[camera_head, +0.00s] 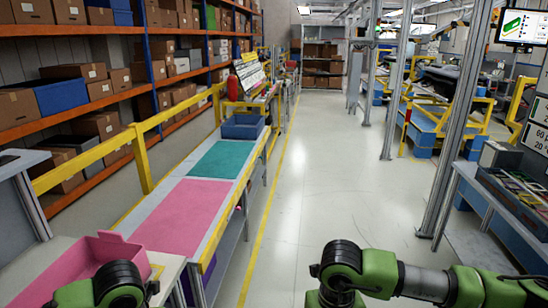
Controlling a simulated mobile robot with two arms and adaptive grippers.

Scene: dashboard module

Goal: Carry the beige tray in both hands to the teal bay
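The teal bay (222,159) is a flat teal rectangle on the long grey bench, beyond a pink bay, and its surface is bare. No beige tray can be made out in this view. A pink tray (62,270) sits at the lower left, partly hidden behind my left arm and cut off by the picture edge. My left arm's green and black links show at the bottom left, in front of the pink tray. My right arm comes in from the right at the bottom. Both grippers are out of view.
The pink bay (181,216) on the bench is bare. A blue bin (243,125) stands past the teal bay. A yellow rail (143,157) runs along the bench's left side. Open floor (310,170) lies right of the bench, with metal posts and a workbench (490,205) farther right.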

